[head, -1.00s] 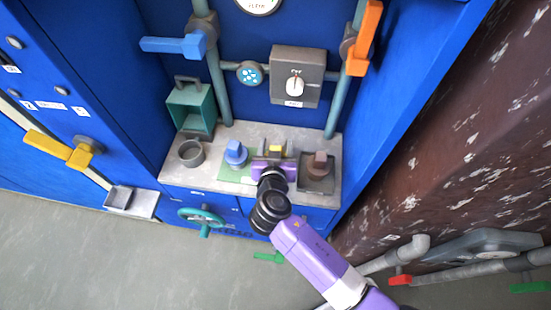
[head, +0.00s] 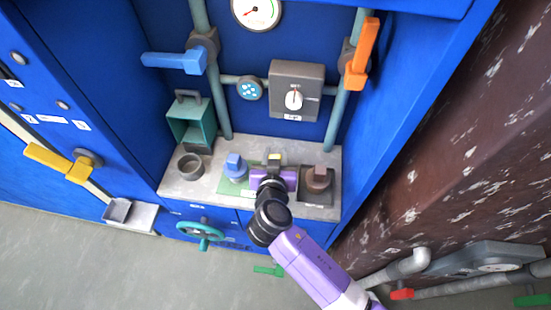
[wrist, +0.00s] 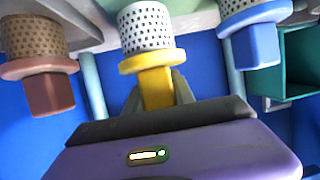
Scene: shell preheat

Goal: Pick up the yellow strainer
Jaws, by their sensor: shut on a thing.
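The yellow strainer (head: 275,157) is mostly hidden by my gripper (head: 272,166) in the head view. In the wrist view the yellow strainer (wrist: 130,63) shows a yellow collar, a yellow block handle and a white perforated basket. My gripper (wrist: 158,88) is shut on its handle, one dark finger on each side. In the head view it is between the blue strainer (head: 234,168) and the brown strainer (head: 318,178), over the grey shelf. How far the yellow basket is above the shelf is hard to tell.
The grey shelf (head: 208,187) also bears a grey cup (head: 190,166) and a teal open box (head: 192,128) at its left. Pipes, a dial box (head: 296,92) and an orange lever (head: 362,55) are behind. A blue side wall stands close on the right.

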